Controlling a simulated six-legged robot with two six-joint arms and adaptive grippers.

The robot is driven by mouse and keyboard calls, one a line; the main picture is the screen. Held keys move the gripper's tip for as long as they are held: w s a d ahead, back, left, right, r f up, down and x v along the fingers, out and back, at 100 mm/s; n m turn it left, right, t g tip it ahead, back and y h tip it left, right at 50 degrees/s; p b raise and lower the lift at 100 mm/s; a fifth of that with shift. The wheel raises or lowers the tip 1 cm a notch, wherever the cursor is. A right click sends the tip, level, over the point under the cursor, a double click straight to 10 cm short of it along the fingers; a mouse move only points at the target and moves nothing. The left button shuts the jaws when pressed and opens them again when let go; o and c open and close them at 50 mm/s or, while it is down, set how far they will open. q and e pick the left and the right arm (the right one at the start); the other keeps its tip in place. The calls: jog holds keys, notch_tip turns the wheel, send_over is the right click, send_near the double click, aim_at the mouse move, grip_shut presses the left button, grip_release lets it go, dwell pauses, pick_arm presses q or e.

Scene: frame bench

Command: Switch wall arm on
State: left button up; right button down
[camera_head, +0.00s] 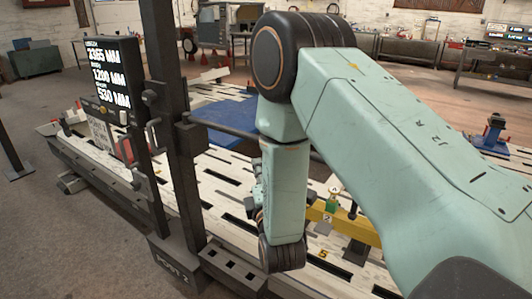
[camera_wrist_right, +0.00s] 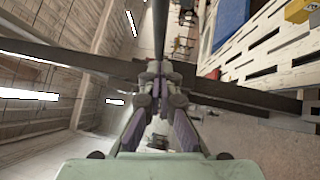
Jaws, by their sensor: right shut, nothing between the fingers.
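The right arm, mine, reaches across the middle of the head view. Its gripper is mostly hidden behind the pale green wrist; only a small dark part (camera_head: 257,193) shows at the left of it. In the right wrist view the gripper (camera_wrist_right: 161,73) has its fingers together, with nothing seen between them. Dark bars of a post (camera_wrist_right: 90,62) cross just beyond the fingertips; I cannot tell if they touch. A black display panel (camera_head: 108,72) with white millimetre figures stands left of the dark post (camera_head: 172,130). I cannot pick out a wall arm or its switch for sure.
The long slotted bench (camera_head: 215,165) runs diagonally below, with a blue plate (camera_head: 225,118) and a yellow bar (camera_head: 355,226) on it. A post foot marked POST 2 (camera_head: 172,281) stands at the front. Open floor (camera_head: 60,235) lies at the left.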

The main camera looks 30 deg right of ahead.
jog(key=w+d, duration=0.1)
jog(key=d, duration=0.1)
jog(key=w+d+r, duration=0.1)
jog(key=w+d, duration=0.1)
jog(key=shift+w+d+p, duration=0.2)
jog(key=shift+w+p, duration=0.05)
jog(key=shift+p, duration=0.1)
jog(key=shift+d, duration=0.15)
